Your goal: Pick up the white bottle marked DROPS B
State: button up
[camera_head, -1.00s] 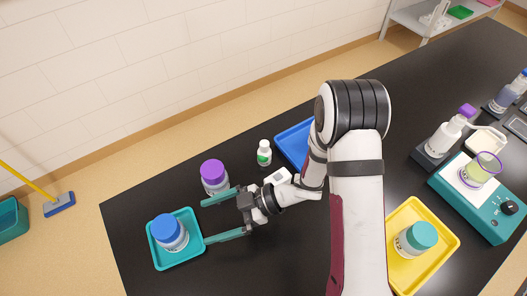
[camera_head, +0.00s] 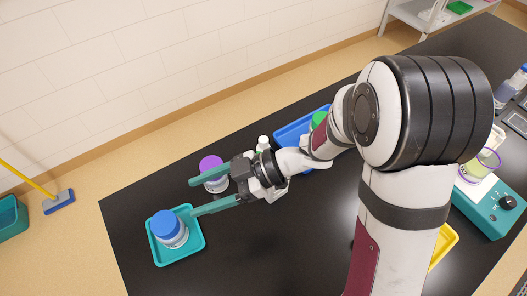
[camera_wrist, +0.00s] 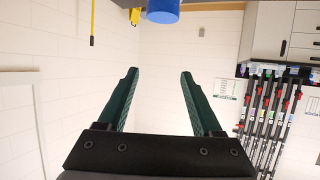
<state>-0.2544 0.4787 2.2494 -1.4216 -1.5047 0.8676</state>
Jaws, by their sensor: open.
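A small white bottle (camera_head: 263,143) stands on the black bench behind my gripper's wrist in the head view. Only its white cap and upper part show, and I cannot read its marking. My gripper (camera_head: 194,197) is open and empty. Its green fingers point left, with the tips near the purple-capped jar (camera_head: 212,170) and the teal tray (camera_head: 158,252). The bottle is behind the wrist, not between the fingers. In the wrist view the open fingers (camera_wrist: 160,74) have only walls between them, and the bottle is not seen.
A blue-capped jar (camera_head: 168,228) stands in the teal tray, close to the lower fingertip. A blue tray (camera_head: 291,134) with a green-topped item (camera_head: 318,118) lies behind the arm. My arm hides much of the right side. The front bench is clear.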

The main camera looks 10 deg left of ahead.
notch_tip(320, 180, up, 4)
jog(key=w+a+f+n+t+h, duration=0.1)
jog(key=w+f+t+h, duration=0.1)
jog(key=w+f+t, duration=0.1)
jog(key=w+a+f+n+t+h, duration=0.1)
jog(key=w+f+n+t+h, duration=0.1)
jog(key=w, duration=0.4)
jog(key=w+a+f+n+t+h, duration=0.2)
jog(key=w+f+t+h, duration=0.1)
jog(key=w+f+t, duration=0.1)
jog(key=shift+w+f+t+h, duration=0.2)
jog(key=shift+f+t+h, duration=0.1)
jog(key=shift+f+t, duration=0.25)
jog(key=d+r+n+t+h, duration=0.45)
jog(key=r+t+h, duration=0.35)
jog(key=r+h, duration=0.2)
send_near(263, 140)
jog(key=shift+m+g, duration=0.25)
jog(key=shift+m, duration=0.1)
jog(key=x, duration=1.3)
jog(key=shift+w+r, duration=0.1)
grip_shut()
